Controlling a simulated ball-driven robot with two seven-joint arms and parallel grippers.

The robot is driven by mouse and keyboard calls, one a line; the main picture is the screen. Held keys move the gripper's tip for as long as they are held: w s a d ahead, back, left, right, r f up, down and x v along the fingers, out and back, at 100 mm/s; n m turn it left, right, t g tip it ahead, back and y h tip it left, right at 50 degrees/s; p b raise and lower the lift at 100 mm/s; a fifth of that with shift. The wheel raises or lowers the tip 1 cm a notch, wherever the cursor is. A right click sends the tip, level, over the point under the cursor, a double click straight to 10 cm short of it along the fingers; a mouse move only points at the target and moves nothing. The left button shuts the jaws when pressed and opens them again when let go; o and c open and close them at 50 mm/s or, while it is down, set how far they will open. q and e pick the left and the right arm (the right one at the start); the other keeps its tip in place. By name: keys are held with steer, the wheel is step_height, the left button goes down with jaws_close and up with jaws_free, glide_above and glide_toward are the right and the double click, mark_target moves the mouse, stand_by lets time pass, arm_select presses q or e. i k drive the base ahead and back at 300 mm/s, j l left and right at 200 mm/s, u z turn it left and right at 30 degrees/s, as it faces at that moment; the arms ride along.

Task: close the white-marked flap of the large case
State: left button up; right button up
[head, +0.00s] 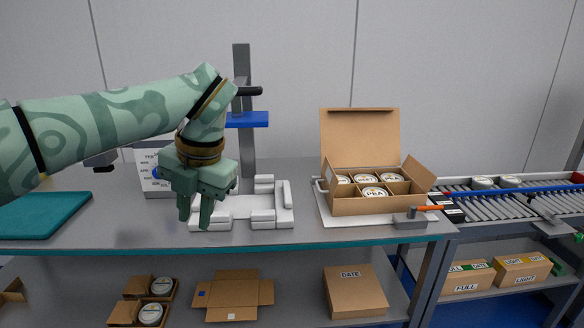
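An open brown case (375,205) with dividers and several labelled tubs stands on the bench, right of centre. Its tall back flap (360,135) is upright and a side flap (419,173) leans outward at the right. I see no clear white mark on it. On the lower shelf another brown carton (235,289) has its flaps spread, with a blue mark on the left flap and a white mark (241,314) on the front flap. My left gripper (195,222) points down, open and empty, over the bench well left of the open case. My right gripper is not in view.
A white tray (262,222) with raised blocks lies right beside my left gripper. A post (243,110) with a blue shelf stands behind. An orange-handled tool (412,219) lies before the case, and a roller conveyor (500,203) runs right. A teal mat (45,214) lies left.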

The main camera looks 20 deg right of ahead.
mark_target(330, 174)
steer(key=i+l+u, duration=0.15)
steer(key=l, duration=0.35)
steer(key=i+l+u, duration=0.1)
steer(key=l, duration=0.4)
steer(key=i+l+u, duration=0.15)
steer(key=l, duration=0.35)
steer(key=i+l+u, duration=0.1)
steer(key=l, duration=0.45)
steer(key=i+l+u, duration=0.15)
steer(key=l, duration=1.35)
steer(key=i, duration=0.05)
